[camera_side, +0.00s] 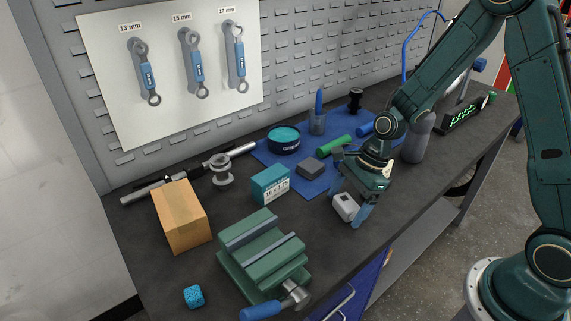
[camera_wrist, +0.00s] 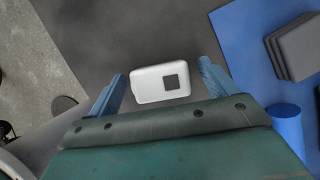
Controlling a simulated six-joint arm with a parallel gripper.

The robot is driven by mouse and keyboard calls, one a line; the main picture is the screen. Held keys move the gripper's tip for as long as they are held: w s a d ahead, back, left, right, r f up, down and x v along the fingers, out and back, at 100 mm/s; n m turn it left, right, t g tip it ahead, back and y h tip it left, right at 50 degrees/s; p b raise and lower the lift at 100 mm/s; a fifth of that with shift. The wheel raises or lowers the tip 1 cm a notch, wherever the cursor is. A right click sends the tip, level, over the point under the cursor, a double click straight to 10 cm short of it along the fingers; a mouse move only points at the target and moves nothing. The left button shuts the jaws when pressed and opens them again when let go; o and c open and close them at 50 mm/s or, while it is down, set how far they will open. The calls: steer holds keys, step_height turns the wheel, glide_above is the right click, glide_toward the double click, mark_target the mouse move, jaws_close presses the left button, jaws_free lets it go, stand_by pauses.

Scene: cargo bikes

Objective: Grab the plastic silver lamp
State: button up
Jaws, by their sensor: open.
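The silver lamp appears to be a small, pale, box-shaped piece with a dark square on its face. In the side view the lamp (camera_side: 345,206) rests on the dark bench top, just off the front edge of the blue mat. My gripper (camera_side: 351,188) points down over it with its blue fingers spread. In the wrist view the lamp (camera_wrist: 147,85) sits between the two fingertips of my gripper (camera_wrist: 162,72), with a small gap on each side. The gripper is open and holds nothing.
A dark grey block (camera_side: 311,166) and a green cylinder (camera_side: 335,145) lie on the blue mat (camera_side: 314,189) behind the lamp. A teal box (camera_side: 270,184) and a green vise (camera_side: 262,256) stand to the left. The bench's front edge is close.

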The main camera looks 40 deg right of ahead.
mark_target(347, 202)
stand_by(0.4)
steer(key=c, duration=1.1)
steer(key=shift+r, duration=0.15)
step_height(347, 202, up, 20)
steer(key=shift+f, duration=0.1)
stand_by(0.5)
